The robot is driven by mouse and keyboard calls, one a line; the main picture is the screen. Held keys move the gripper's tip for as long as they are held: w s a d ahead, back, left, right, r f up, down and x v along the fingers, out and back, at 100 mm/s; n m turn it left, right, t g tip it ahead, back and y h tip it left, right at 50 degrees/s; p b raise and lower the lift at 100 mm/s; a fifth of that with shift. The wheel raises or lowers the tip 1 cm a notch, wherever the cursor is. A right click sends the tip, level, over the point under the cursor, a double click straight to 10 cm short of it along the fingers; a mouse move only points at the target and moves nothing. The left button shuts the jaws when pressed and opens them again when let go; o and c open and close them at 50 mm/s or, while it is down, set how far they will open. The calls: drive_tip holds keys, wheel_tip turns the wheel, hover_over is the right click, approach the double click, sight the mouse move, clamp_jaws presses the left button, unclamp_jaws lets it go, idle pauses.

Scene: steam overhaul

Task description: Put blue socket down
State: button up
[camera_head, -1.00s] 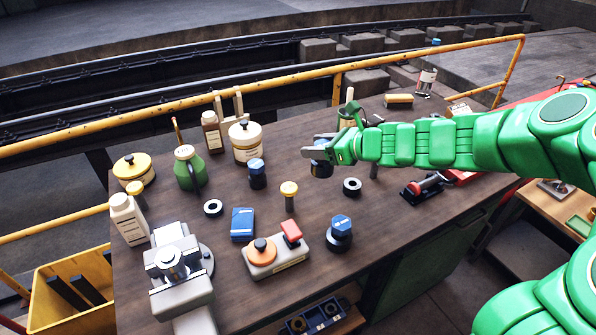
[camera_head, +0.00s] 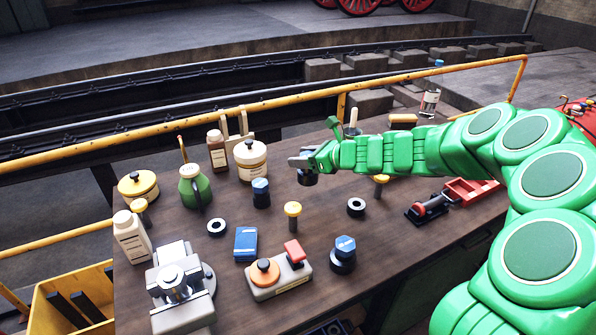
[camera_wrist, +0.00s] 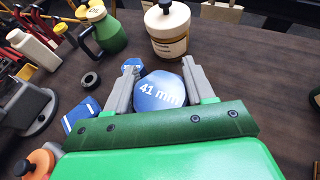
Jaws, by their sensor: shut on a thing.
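The blue socket, a dark cylinder with a blue six-sided top marked "41 mm" (camera_wrist: 160,92), is between the fingers of my gripper (camera_wrist: 162,84) in the wrist view. In the head view my gripper (camera_head: 304,163) is shut on it; the socket's dark body (camera_head: 308,180) shows below the fingers, over the back of the bench (camera_head: 300,215). I cannot tell whether its base touches the wood. A smaller blue-topped socket (camera_head: 261,193) stands to its left, and a wider one (camera_head: 343,254) stands nearer the front.
Black rings (camera_head: 356,207) (camera_head: 217,227) and yellow-topped posts (camera_head: 292,214) (camera_head: 381,185) stand around. A cream pot (camera_head: 250,160) and green jug (camera_head: 193,187) are at the back left. A blue box (camera_head: 245,243) lies in front. A yellow rail (camera_head: 440,72) runs behind.

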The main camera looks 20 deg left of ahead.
drive_tip(key=shift+w+a+f, duration=0.6)
drive_tip(key=shift+w+f, duration=0.5)
drive_tip(key=shift+f, duration=0.6)
drive_tip(key=shift+w+a+f, duration=0.65)
drive_tip(key=shift+w+f, duration=0.45)
drive_tip(key=shift+f, duration=0.6)
drive_tip(key=shift+w+a+f, duration=0.6)
drive_tip(key=shift+w+f, duration=0.5)
drive_tip(key=shift+f, duration=0.6)
drive_tip(key=shift+f, duration=0.15)
drive_tip(key=o, duration=1.5)
drive_tip(key=shift+c, duration=0.2)
drive_tip(key=shift+d+r, duration=0.15)
drive_tip(key=shift+r, duration=0.05)
drive_tip(key=v, duration=1.1)
drive_tip(key=shift+d+r, duration=0.25)
drive_tip(key=shift+s, duration=0.1)
